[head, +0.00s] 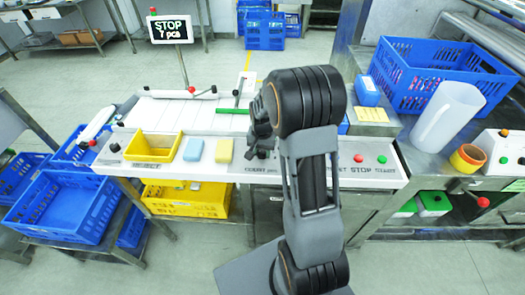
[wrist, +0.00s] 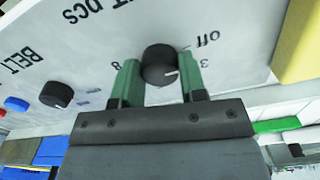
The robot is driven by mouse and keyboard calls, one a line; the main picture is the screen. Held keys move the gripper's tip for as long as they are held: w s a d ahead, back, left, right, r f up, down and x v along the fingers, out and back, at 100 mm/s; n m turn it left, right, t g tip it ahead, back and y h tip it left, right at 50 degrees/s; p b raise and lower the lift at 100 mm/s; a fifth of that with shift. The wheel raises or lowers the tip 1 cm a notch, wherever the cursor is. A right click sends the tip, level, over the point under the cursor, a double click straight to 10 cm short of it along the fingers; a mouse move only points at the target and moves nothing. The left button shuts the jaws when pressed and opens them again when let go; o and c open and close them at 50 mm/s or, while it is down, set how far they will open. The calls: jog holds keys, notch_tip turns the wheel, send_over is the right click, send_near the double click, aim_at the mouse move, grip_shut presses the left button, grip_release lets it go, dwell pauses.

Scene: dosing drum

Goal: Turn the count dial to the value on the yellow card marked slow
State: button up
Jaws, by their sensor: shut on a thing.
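The count dial (wrist: 160,64) is a round black knob with a white pointer line, on a white panel in the wrist view. My gripper (wrist: 160,84) has its two green fingers on either side of it, shut on it. The pointer faces right, roughly toward the 3; "off" and 8 also show, and other marks may be hidden by the fingers. In the head view my arm mostly covers my gripper and the dial. A pale yellow card (head: 372,115) lies right of my arm; its writing is too small to read.
The belt knob (wrist: 57,94) is beside the dial. Yellow (head: 224,150) and blue (head: 193,150) blocks and a yellow reject bin (head: 153,146) are left of my arm.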

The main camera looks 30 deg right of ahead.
aim_at(262, 152)
jog(key=m, duration=0.5)
jog(key=shift+m+b, duration=0.3)
jog(key=shift+b, duration=0.05)
jog(key=shift+m, duration=0.3)
jog(key=o, duration=0.9)
notch_tip(262, 152, up, 14)
jog(key=shift+f, duration=0.1)
dwell(0.3)
dwell(0.4)
